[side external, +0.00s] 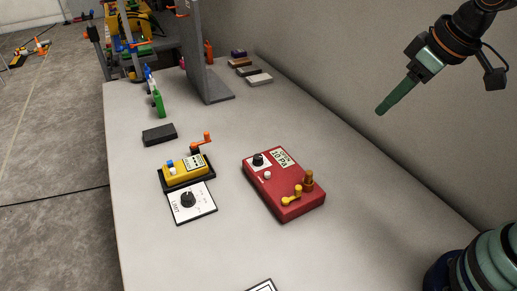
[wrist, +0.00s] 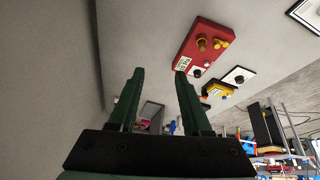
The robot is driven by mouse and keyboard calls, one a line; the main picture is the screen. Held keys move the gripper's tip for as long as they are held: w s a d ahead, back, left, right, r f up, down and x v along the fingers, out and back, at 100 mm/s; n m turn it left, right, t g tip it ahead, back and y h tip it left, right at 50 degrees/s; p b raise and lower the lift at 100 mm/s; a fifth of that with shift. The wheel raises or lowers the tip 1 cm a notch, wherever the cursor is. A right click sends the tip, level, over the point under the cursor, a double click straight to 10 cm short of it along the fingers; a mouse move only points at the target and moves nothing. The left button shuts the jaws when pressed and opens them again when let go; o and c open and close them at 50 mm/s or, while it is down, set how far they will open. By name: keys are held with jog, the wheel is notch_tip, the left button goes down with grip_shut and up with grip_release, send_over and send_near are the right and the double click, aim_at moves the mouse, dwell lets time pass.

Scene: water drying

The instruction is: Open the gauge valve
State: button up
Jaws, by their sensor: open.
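A red gauge box (side external: 284,184) lies on the table, right of the middle in the side view. It has a label reading "10 Pa", a black knob (side external: 258,160), a yellow lever valve (side external: 292,196) and a brass-coloured round fitting (side external: 309,180). In the wrist view the red box (wrist: 187,52) is at the upper right, beyond the fingers, with the brass-coloured fitting (wrist: 202,43) and yellow valve (wrist: 221,43) showing. My gripper (side external: 381,111) is high above the table, right of the box and clear of it. In the wrist view my gripper (wrist: 160,74) is open and empty.
A yellow device (side external: 184,170) with an orange crank (side external: 205,140) and a white dial plate (side external: 192,203) sit left of the red box. A black block (side external: 159,134) lies behind them. A grey upright panel (side external: 200,60) stands farther back. A wall borders the table's right side.

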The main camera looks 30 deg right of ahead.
jog(key=shift+s+d+f+m+t, duration=0.15)
jog(key=shift+s+d+m, duration=0.3)
jog(key=shift+m, duration=0.25)
jog(key=shift+s+d+f+m+t, duration=0.15)
jog(key=shift+s+d+m, duration=0.2)
jog(key=shift+d+m, duration=0.3)
